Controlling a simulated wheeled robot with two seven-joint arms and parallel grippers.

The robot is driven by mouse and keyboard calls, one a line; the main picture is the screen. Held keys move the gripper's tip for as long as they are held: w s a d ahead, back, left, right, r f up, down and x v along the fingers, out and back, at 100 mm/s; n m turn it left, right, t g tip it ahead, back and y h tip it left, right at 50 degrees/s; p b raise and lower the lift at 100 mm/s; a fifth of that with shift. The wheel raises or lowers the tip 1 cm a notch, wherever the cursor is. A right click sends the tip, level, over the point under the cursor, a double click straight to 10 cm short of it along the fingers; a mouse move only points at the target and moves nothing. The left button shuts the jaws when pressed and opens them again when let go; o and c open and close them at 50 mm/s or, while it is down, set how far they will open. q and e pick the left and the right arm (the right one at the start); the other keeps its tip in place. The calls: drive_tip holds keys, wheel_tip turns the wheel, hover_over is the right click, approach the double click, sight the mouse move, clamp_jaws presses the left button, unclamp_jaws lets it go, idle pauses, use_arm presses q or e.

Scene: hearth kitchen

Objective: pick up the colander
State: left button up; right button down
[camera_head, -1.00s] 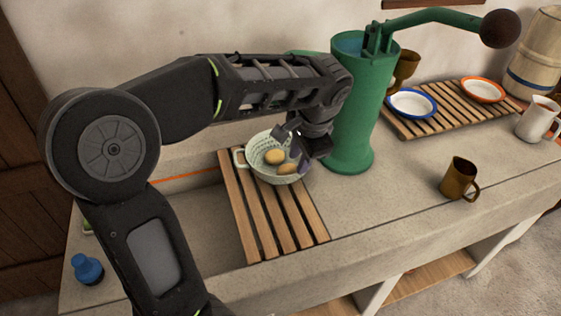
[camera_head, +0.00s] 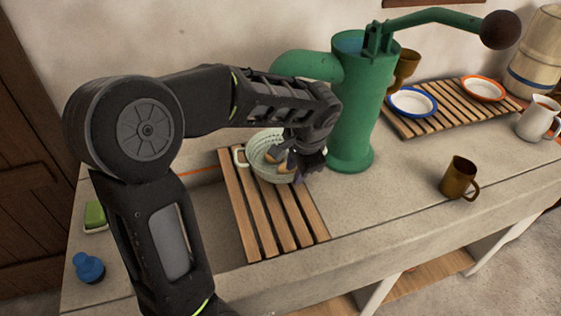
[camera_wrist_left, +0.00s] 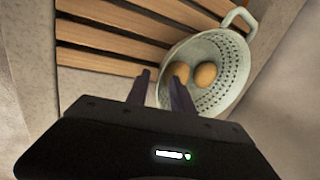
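The colander (camera_head: 258,150) is pale green with side handles and stands on the wooden slatted rack. It holds brown egg-like items (camera_wrist_left: 204,75); in the head view my gripper partly covers them. My left gripper (camera_head: 297,168) is low over the colander's right side, pointing down. In the left wrist view the colander (camera_wrist_left: 232,67) lies right of centre, and my left gripper (camera_wrist_left: 161,78) has its two fingers apart, one in front of the bowl and one outside the near rim. A gap shows between them. My right gripper is in neither view.
The slatted rack (camera_head: 272,222) lies across the sink basin (camera_head: 205,215). The green pump (camera_head: 352,125) stands close right of the colander. The counter between pump and mug is clear.

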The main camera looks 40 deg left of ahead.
use_arm(q)
drive_tip(key=shift+x, duration=0.9)
clamp_jaws()
drive_tip(key=shift+r, duration=0.1)
idle(1.0)
